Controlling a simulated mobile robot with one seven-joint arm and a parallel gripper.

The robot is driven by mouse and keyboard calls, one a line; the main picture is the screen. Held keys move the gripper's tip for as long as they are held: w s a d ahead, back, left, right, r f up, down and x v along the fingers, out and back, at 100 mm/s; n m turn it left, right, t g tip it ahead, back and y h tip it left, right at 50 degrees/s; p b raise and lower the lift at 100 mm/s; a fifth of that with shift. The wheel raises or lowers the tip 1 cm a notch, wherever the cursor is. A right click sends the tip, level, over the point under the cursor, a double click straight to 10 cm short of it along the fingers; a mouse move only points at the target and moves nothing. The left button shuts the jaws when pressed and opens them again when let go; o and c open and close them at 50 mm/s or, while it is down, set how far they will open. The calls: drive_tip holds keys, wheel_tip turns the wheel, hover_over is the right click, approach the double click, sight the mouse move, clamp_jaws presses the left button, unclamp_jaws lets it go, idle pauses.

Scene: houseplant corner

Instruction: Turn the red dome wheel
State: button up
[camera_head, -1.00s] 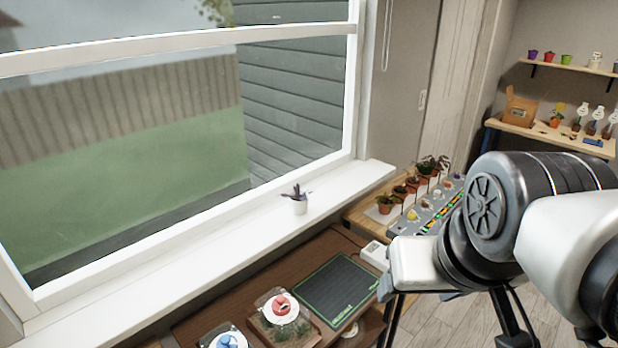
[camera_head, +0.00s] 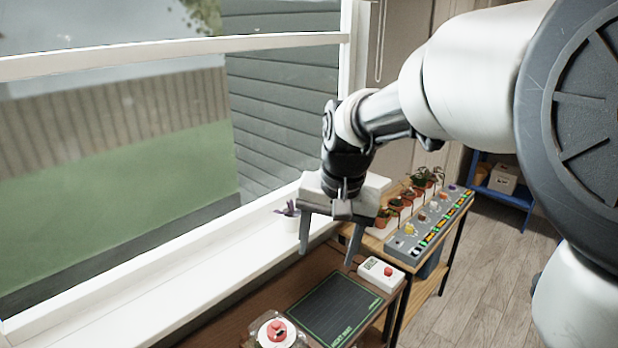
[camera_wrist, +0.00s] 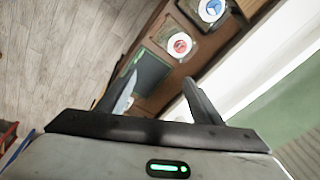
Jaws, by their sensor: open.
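The red dome wheel (camera_head: 277,330) sits on a white round disc at the bottom edge of the head view, in front of the dark mat. In the wrist view the red wheel (camera_wrist: 180,45) shows on its white disc beyond the fingers. My gripper (camera_head: 327,258) is open and empty, pointing down above the far end of the brown table. It is well apart from the red wheel. In the wrist view my gripper's two fingers (camera_wrist: 158,92) stand wide apart with nothing between them.
A blue wheel (camera_wrist: 211,9) lies past the red one. A dark mat (camera_head: 334,310) and a white box with a red button (camera_head: 381,274) lie on the table. A potted plant (camera_head: 292,216) stands on the white windowsill (camera_head: 205,268). A grey panel (camera_head: 430,226) is behind.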

drive_tip(key=w+a+f+g, duration=0.1)
drive_tip(key=w+a+f, duration=0.3)
drive_tip(key=a+f, duration=0.25)
drive_tip(key=m+g+h, duration=0.1)
approach(276, 322)
wheel_tip(276, 322, down, 11)
drive_tip(key=shift+a, duration=0.15)
drive_tip(key=c, duration=1.1)
